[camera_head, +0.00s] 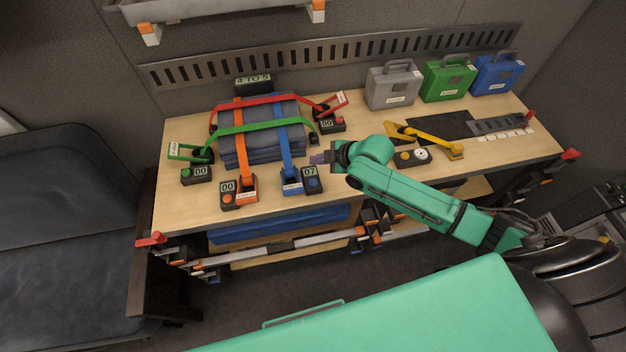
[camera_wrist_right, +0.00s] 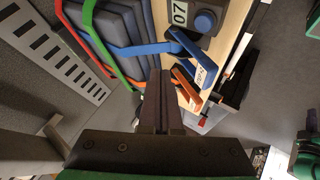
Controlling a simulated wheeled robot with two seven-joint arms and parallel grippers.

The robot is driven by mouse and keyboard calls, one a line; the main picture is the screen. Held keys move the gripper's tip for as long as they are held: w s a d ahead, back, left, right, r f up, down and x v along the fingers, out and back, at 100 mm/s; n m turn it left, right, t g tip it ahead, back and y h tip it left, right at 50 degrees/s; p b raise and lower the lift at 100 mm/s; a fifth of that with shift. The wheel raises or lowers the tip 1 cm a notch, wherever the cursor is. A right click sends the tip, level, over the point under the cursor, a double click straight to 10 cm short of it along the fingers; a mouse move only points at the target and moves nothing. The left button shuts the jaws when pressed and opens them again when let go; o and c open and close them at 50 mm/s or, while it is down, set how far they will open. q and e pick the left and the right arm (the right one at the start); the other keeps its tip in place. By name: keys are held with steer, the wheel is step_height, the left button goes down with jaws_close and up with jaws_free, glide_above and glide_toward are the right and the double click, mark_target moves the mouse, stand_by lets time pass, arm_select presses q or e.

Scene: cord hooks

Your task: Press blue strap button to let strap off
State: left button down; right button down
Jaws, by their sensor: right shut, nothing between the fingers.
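The blue strap (camera_head: 284,140) runs over a stack of folded dark blue pads and down to a blue buckle (camera_head: 291,187) at the table's front. Right beside it is the blue strap's box with a 07 display and a blue button (camera_head: 313,184). In the right wrist view the blue button (camera_wrist_right: 205,22) shows at the top, with the labelled blue buckle (camera_wrist_right: 198,72) below it. My right gripper (camera_head: 318,158) is shut and empty, just behind the button box in the head view, apart from the button. It also shows in the wrist view (camera_wrist_right: 158,75). My left gripper is out of view.
A green strap (camera_head: 260,126), a red strap (camera_head: 265,101) and an orange strap (camera_head: 241,150) also cross the pads (camera_head: 262,150). An orange-button box (camera_head: 229,199) stands left of the blue buckle. Grey, green and blue cases stand at the back right.

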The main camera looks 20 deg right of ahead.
mark_target(316, 183)
steer(key=shift+f, duration=0.1)
step_height(316, 183, down, 8)
steer(key=b, duration=0.7)
steer(key=shift+f, duration=0.4)
stand_by(1.3)
steer(key=shift+f+b, duration=0.4)
steer(key=shift+b, duration=0.05)
steer(key=shift+f+b, duration=0.3)
steer(key=shift+f, duration=0.15)
stand_by(0.4)
stand_by(0.3)
steer(key=shift+r+p, duration=0.85)
